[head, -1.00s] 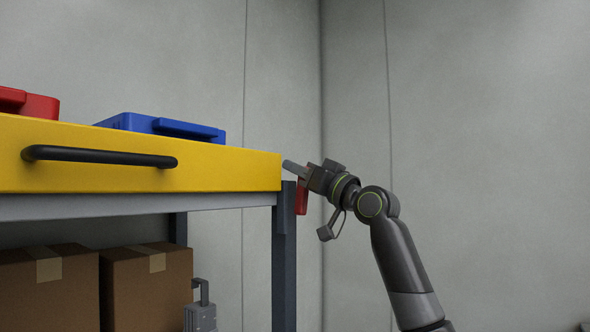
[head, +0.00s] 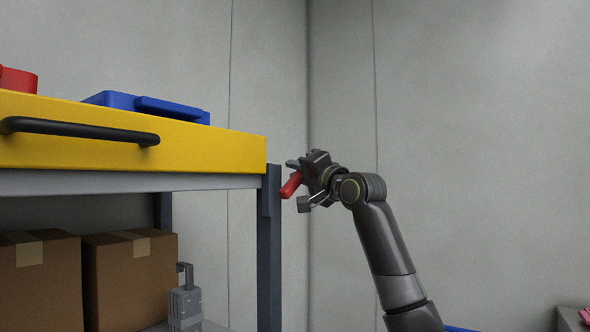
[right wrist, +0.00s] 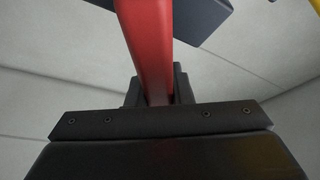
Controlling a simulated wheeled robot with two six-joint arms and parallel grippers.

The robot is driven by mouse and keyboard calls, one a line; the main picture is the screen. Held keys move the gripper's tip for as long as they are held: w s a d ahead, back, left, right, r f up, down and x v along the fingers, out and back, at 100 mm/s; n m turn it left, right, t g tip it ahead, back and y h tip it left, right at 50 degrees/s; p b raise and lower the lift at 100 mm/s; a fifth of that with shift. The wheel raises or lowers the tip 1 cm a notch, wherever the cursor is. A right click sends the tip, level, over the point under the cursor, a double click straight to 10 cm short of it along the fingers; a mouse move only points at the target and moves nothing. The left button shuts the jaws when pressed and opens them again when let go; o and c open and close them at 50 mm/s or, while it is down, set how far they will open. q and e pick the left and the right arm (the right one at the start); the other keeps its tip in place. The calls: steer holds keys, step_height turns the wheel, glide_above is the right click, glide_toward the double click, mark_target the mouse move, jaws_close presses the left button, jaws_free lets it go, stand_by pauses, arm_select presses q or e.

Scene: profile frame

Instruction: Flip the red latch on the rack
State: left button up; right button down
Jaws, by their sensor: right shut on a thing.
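The red latch (head: 289,186) is beside the dark post (head: 269,240) at the rack's right end. It slants, its lower left end near the post and its upper right end at my right gripper (head: 298,168). My right gripper is shut on the latch. In the right wrist view the latch (right wrist: 149,45) runs as a red bar down between the dark fingers (right wrist: 157,88). Where it joins the post is not clear. My left gripper is not in view.
The rack's yellow drawer (head: 200,148) has a black handle (head: 80,130). A blue case (head: 150,106) and a red item (head: 18,81) sit above it. Cardboard boxes (head: 130,280) and a grey object (head: 185,305) are below. Open space lies right of the post.

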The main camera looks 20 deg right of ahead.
steer(key=shift+w+d+f+m, duration=0.15)
steer(key=shift+f+m, duration=0.1)
steer(key=shift+m, duration=0.15)
steer(key=c, duration=1.3)
jaws_free()
steer(key=shift+s+d+f+b, duration=0.1)
steer(key=shift+s+f+b, duration=0.05)
steer(key=shift+s+b, duration=0.15)
steer(key=b+v, duration=0.8)
steer(key=v, duration=0.9)
